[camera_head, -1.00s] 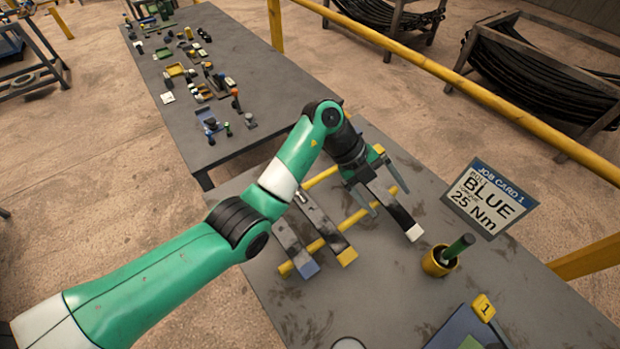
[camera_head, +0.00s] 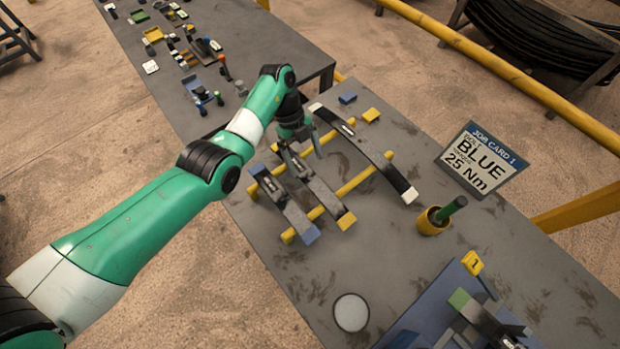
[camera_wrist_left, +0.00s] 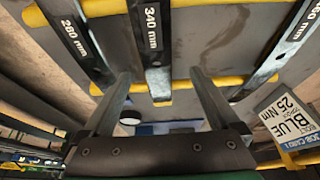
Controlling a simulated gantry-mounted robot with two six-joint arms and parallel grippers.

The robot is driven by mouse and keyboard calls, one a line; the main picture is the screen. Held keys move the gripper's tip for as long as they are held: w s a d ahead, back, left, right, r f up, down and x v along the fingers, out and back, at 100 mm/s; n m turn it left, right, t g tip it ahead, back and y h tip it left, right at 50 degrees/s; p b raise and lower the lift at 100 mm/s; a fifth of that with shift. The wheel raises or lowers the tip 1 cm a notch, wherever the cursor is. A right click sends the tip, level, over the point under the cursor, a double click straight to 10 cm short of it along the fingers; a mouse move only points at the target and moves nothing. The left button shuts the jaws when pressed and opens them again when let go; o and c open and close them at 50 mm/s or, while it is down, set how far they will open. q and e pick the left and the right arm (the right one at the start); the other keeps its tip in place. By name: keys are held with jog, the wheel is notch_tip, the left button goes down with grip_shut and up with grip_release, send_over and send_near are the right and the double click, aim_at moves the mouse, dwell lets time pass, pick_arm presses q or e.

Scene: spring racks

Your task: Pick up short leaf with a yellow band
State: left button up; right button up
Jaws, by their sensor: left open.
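The yellow-banded leaf (camera_head: 326,196) lies across two yellow rails, between a blue-banded leaf (camera_head: 288,208) and a longer white-ended leaf (camera_head: 378,160). My left gripper (camera_head: 300,152) is open above the far part of the yellow-banded leaf, hiding some of it. In the left wrist view, a leaf marked 340 mm (camera_wrist_left: 153,45) runs between the spread fingers of the left gripper (camera_wrist_left: 160,73), without visible contact. A leaf marked 280 mm (camera_wrist_left: 77,35) is on its left and another leaf (camera_wrist_left: 290,40) on its right. My right gripper is not in view.
A yellow cup (camera_head: 432,222) with a green-handled tool and a job card (camera_head: 482,160) stand right of the rack. A round white disc (camera_head: 351,312) lies in front. A blue block (camera_head: 347,98) and a yellow block (camera_head: 371,115) sit at the rack's far side.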

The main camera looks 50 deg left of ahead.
aim_at(309, 173)
pick_arm(q)
jog(key=x, duration=0.1)
jog(key=b+x, duration=0.1)
jog(key=x, duration=0.3)
jog(key=shift+s+d+f, duration=0.1)
jog(key=shift+s+d, duration=0.05)
jog(key=shift+s, duration=0.1)
grip_shut()
jog(key=shift+r, duration=0.2)
jog(key=shift+r+p, duration=0.35)
jog(key=shift+r, duration=0.2)
notch_tip(309, 173, up, 3)
jog(key=shift+f+p, duration=0.15)
jog(key=shift+p, duration=0.6)
jog(key=s+d+r+p, duration=0.9)
jog(key=s+p, duration=0.1)
jog(key=p, duration=0.5)
jog(key=shift+d+p, duration=0.35)
